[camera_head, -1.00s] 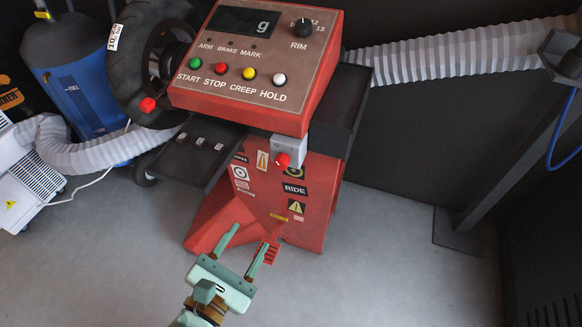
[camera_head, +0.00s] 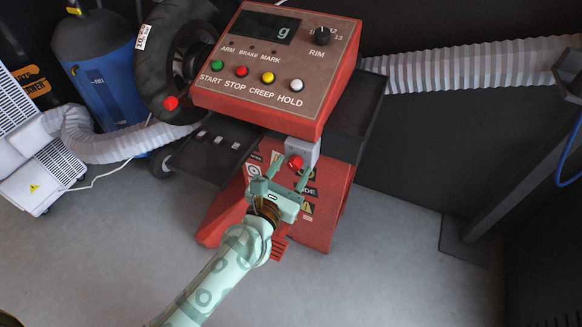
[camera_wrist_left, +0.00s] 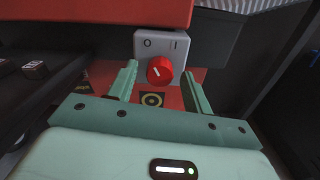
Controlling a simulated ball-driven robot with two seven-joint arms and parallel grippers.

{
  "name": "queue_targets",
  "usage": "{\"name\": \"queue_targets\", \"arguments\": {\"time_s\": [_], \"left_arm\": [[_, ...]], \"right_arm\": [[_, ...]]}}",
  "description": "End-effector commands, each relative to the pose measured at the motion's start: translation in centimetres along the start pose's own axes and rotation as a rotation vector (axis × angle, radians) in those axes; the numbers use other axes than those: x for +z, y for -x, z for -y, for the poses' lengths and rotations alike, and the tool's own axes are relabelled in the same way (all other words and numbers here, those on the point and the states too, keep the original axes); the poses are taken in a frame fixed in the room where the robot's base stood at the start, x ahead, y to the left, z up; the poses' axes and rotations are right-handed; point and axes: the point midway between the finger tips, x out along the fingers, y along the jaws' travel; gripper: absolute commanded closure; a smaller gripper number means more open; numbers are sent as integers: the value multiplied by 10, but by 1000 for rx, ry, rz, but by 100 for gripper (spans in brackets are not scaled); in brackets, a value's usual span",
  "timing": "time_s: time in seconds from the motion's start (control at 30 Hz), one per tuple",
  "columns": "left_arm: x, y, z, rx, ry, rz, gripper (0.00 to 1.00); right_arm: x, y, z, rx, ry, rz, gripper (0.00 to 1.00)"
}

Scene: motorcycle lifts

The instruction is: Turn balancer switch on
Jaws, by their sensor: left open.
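The balancer (camera_head: 322,195) is a red machine with a sloped control panel on top. Its switch is a red rotary knob (camera_head: 295,161) on a grey box (camera_head: 303,150) under the panel's front edge. In the left wrist view the knob (camera_wrist_left: 160,69) sits below the marks O and I, and its white pointer line tilts to the upper left, toward O. My left gripper (camera_head: 289,174) is open in front of the switch. In the left wrist view its fingers stand either side of the knob, with gaps visible. My right gripper is not in view.
The control panel (camera_head: 275,55) overhangs the switch. A dark tray (camera_head: 212,147) juts out left of it. A tyre (camera_head: 172,65), a blue tank (camera_head: 100,70) and a grey hose (camera_head: 110,148) are at the left. The grey floor in front is clear.

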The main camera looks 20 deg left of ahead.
Motion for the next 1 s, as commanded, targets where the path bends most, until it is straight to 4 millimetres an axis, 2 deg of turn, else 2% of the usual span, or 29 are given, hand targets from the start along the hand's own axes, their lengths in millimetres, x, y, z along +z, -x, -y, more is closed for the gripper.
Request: {"name": "queue_targets", "arguments": {"time_s": [0.1,0.37,0.5,0.53,0.87,1.0], "left_arm": [[0,-6,0,0,1,0,50],[0,-7,0,0,1,-1,50],[0,-7,0,0,0,-1,89],[0,-7,0,0,0,-1,95],[1,-7,0,0,-30,0,94],[2,-7,-1,1,-89,1,94]], "right_arm": [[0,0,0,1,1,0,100],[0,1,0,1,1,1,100],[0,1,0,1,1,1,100],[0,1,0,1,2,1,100],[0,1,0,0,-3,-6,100],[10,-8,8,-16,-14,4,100]]}}
